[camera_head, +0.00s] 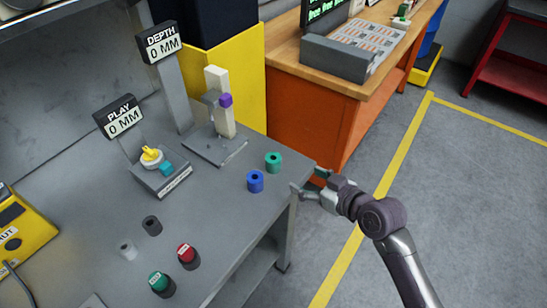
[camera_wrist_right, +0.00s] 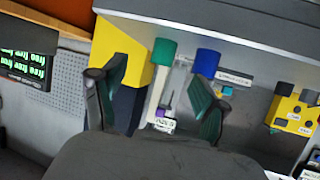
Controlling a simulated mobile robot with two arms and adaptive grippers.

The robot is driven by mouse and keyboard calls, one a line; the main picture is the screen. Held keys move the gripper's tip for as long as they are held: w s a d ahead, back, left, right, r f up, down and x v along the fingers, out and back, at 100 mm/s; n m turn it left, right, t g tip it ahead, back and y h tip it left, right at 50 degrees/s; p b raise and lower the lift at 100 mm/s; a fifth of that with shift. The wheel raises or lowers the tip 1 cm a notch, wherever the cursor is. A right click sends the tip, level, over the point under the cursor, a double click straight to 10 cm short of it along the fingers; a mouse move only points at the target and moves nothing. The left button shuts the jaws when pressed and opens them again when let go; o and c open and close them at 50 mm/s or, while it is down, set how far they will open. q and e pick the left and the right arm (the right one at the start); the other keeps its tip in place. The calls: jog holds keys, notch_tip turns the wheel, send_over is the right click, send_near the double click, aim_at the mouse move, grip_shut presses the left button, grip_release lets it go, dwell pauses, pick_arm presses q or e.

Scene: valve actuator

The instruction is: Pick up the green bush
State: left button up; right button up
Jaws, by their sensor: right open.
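The green bush (camera_head: 273,161) is a short hollow cylinder standing on the grey table near its right edge. It also shows in the right wrist view (camera_wrist_right: 163,52), ahead of and between the fingertips. The blue bush (camera_head: 256,181) stands close beside it, and in the right wrist view (camera_wrist_right: 206,63) it lies to the right of the green one. My right gripper (camera_head: 312,185) is open and empty, just off the table's right edge, apart from the green bush. In the right wrist view its two fingers (camera_wrist_right: 158,85) are spread. My left gripper is not in view.
A dark bush (camera_head: 152,226) and a whitish one (camera_head: 128,250) stand on the grey table (camera_head: 215,215), near red (camera_head: 187,254) and green (camera_head: 160,282) buttons. A gauge post (camera_head: 220,105) rises behind the green bush. An orange bench (camera_head: 310,110) stands beyond the table.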

aim_at(278, 163)
jog(key=w+a, duration=0.2)
jog(key=w+a+f, duration=0.1)
jog(key=w+a, duration=0.2)
jog(key=shift+a+f+p, duration=0.1)
jog(key=shift+p, duration=0.3)
jog(key=shift+w+a+f, duration=0.15)
jog(key=shift+w, duration=0.15)
jog(key=shift+w+a, duration=0.1)
jog(key=p+x, duration=0.1)
jog(key=x, duration=0.3)
jog(key=shift+w+a, duration=0.1)
jog(key=shift+a, duration=0.05)
jog(key=shift+w+a, duration=0.2)
jog(key=shift+w, duration=0.05)
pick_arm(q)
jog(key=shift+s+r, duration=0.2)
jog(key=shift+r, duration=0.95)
